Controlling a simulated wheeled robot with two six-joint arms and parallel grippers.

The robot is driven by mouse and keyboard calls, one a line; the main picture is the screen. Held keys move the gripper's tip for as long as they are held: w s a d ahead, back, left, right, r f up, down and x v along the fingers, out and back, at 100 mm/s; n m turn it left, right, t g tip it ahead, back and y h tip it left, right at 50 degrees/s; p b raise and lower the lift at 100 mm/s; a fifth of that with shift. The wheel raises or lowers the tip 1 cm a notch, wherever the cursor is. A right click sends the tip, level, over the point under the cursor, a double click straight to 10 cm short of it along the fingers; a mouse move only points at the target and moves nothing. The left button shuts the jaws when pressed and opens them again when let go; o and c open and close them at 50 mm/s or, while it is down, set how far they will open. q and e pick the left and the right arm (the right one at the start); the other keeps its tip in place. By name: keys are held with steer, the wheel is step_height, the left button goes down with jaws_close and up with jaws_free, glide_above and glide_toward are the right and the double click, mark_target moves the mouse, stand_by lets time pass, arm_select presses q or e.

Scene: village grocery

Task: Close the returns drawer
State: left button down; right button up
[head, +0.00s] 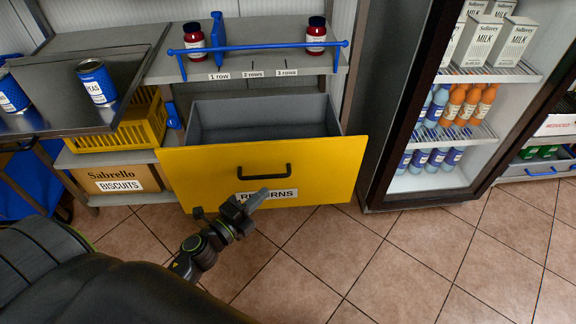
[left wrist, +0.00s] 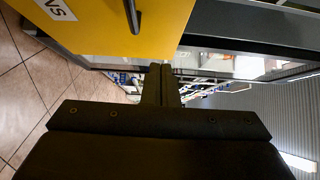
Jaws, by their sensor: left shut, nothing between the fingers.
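The returns drawer (head: 215,187) has a yellow front with a "RETURNS" label and a dark bar handle (head: 263,171). It is pulled out, and its grey inside (head: 262,118) looks empty in the head view. My left gripper (head: 262,196) is shut and empty, in front of the label and below the handle; whether it touches the front I cannot tell. My right gripper is not in view.
Above the drawer is a shelf with a blue rail (head: 260,47) and two dark red jars. A fridge (head: 450,110) with milk and bottles stands at the right. A yellow crate (head: 125,135) and a biscuits box (head: 118,181) are at the left. The tiled floor is clear in front.

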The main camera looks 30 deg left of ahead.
arm_select(q)
steer(key=p, duration=0.1)
glide_toward(293, 155)
steer(key=w+d, duration=0.2)
steer(key=d, duration=0.1)
steer(key=shift+w+d+r, duration=0.1)
steer(key=shift+d+r, duration=0.05)
steer(key=shift+d, duration=0.15)
steer(key=w+a, duration=0.1)
steer(key=w, duration=0.1)
steer(key=shift+w+a+b, duration=0.35)
steer(key=shift+w+a, duration=0.25)
steer(key=shift+w, duration=0.05)
